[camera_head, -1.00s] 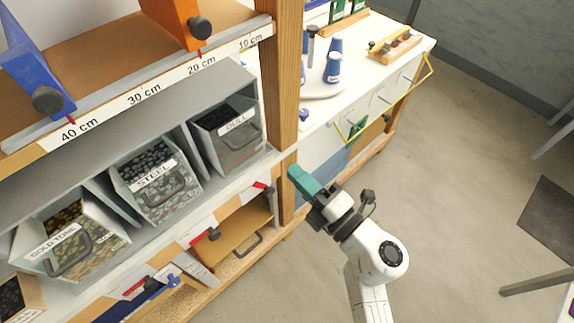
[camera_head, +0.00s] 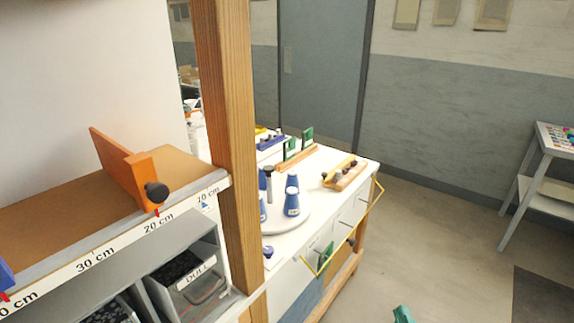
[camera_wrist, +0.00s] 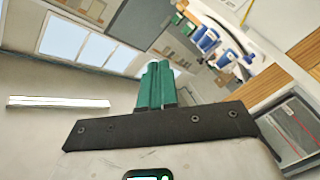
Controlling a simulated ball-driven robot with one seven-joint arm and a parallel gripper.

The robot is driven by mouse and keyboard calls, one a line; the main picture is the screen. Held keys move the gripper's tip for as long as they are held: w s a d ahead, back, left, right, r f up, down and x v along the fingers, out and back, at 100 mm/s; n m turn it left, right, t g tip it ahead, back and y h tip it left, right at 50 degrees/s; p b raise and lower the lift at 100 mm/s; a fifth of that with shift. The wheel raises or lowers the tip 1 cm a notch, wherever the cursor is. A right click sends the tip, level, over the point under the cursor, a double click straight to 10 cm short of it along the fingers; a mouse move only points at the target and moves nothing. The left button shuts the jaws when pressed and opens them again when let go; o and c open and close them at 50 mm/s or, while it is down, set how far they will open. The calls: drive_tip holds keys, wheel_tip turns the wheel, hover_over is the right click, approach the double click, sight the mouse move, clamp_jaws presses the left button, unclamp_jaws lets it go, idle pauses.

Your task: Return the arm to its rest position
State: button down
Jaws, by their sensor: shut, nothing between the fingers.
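My gripper (camera_wrist: 156,84) shows in the wrist view as two green fingers lying side by side with nothing between them. It is shut and points up toward the room, clear of any surface. In the head view only a green fingertip of my gripper (camera_head: 402,314) shows at the bottom edge, right of the white cabinet. The rest of my arm is out of the head view.
A wooden post (camera_head: 228,130) and shelf with an orange stop (camera_head: 135,178) stand left.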

drive_tip(key=s+d+f+m+g+h, duration=0.3)
drive_tip(key=s+d+f+m+g, duration=0.5)
drive_tip(key=s+d+f, duration=0.15)
drive_tip(key=s+a+f+m+g+y, duration=0.1)
drive_tip(key=s+a+f+g+y, duration=0.1)
drive_tip(key=s, duration=0.6)
drive_tip(key=s+a+f+m+g+y, duration=0.1)
drive_tip(key=s+f+g, duration=0.3)
drive_tip(key=s, duration=0.5)
drive_tip(key=shift+s+a+g+y+b, duration=0.2)
drive_tip(key=shift+a+g+y+b, duration=0.2)
drive_tip(key=shift+a+g+y, duration=0.45)
drive_tip(key=shift+d+h, duration=0.15)
drive_tip(key=shift+h, duration=0.1)
